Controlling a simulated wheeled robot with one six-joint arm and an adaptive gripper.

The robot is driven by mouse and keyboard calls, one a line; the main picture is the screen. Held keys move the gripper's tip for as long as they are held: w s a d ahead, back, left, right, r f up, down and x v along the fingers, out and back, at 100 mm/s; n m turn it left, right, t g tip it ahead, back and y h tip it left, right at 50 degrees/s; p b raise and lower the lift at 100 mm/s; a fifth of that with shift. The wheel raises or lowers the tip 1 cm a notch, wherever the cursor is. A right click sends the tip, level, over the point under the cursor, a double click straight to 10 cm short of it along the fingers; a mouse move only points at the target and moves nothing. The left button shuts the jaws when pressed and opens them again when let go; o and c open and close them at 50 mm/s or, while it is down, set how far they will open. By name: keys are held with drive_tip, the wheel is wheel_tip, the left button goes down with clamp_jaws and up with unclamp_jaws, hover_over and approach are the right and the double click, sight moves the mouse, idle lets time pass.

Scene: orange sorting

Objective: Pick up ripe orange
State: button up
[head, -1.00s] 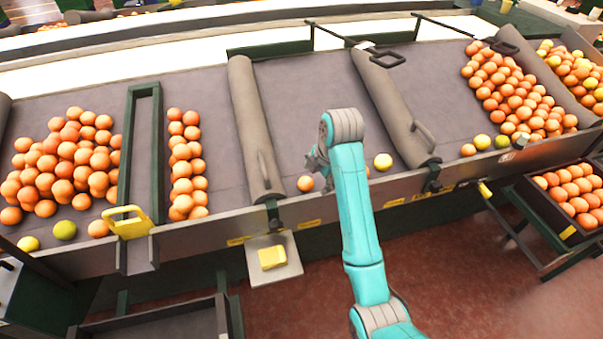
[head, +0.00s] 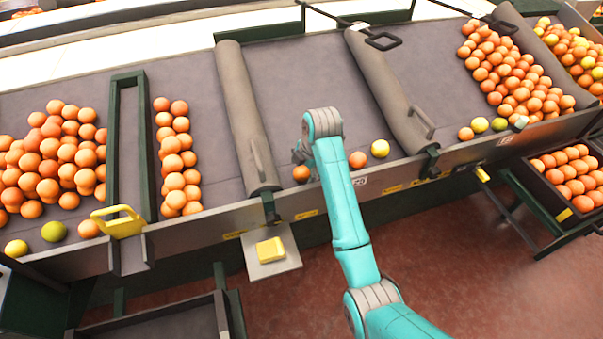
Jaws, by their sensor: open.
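In the middle bay, a ripe orange (head: 301,174) lies at the front edge. A second ripe orange (head: 358,160) and a yellow, paler fruit (head: 380,148) lie to its right, beyond my arm. My gripper (head: 300,155) is small in view and partly hidden by my teal arm. It is open, just above and behind the left orange in the picture. I cannot tell whether it touches the fruit.
Padded grey dividers (head: 246,120) and (head: 392,92) flank the middle bay. Many oranges fill the left bay, a narrow lane (head: 173,155) and the right bay. A yellow block (head: 270,252) sits on a small plate below the front rail. The middle bay's back is clear.

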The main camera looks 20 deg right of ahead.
drive_tip(key=shift+x, duration=1.4)
drive_tip(key=shift+c, duration=0.3)
drive_tip(key=c, duration=1.2)
